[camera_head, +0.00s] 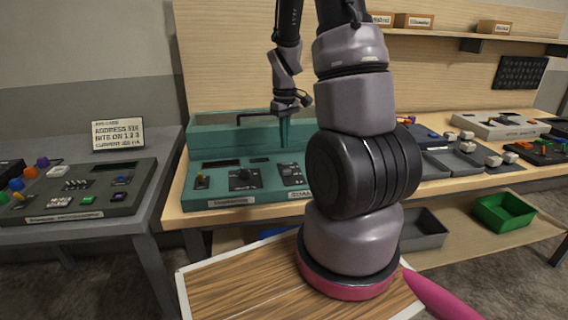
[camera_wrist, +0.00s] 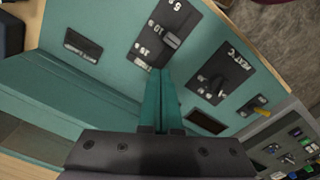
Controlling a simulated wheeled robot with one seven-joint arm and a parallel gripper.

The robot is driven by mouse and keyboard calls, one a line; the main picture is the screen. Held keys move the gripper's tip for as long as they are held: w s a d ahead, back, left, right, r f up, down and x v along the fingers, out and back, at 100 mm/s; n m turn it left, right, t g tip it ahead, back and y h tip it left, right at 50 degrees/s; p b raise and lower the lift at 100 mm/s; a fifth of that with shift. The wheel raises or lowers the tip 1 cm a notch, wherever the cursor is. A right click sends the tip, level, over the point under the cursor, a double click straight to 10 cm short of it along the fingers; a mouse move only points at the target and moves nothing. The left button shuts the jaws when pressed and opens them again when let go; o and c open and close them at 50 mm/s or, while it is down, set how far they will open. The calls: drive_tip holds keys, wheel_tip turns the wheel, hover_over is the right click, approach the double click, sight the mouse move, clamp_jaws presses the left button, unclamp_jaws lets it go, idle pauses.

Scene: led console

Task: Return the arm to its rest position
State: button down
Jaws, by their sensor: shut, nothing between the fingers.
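My gripper (camera_head: 285,143) is over the teal console (camera_head: 215,180) on the wooden bench, with its fingers pointing down. In the wrist view my gripper (camera_wrist: 166,78) shows its two teal fingers together, shut with nothing between them. The fingertips are near a black switch panel (camera_wrist: 160,30) on the teal console (camera_wrist: 115,65); I cannot tell whether they touch it. A second black switch panel (camera_wrist: 220,72) and a yellow lever (camera_wrist: 260,101) lie to the right in that view. My arm stands upright across the middle of the head view and hides part of the bench.
A grey console (camera_head: 80,200) with coloured knobs sits on the left table, with a sign (camera_head: 118,134) behind it. Trays and consoles fill the bench to the right. A green bin (camera_head: 503,212) stands on the lower shelf. An upper shelf (camera_head: 450,32) holds small boxes.

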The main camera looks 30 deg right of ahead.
drive_tip(key=shift+r, duration=0.45)
drive_tip(key=s+a+r+m+t, duration=0.2)
drive_tip(key=s+a+r, duration=0.2)
drive_tip(key=r, duration=0.4)
drive_tip(key=s+a+r+m+t+y, duration=0.1)
drive_tip(key=s+a+r, duration=0.3)
drive_tip(key=r, duration=0.5)
drive_tip(key=s+a+r+m+t+y, duration=0.1)
drive_tip(key=s+a+r+m+t, duration=0.3)
drive_tip(key=s+r, duration=0.4)
drive_tip(key=shift+a+r, duration=0.2)
drive_tip(key=shift+r, duration=0.45)
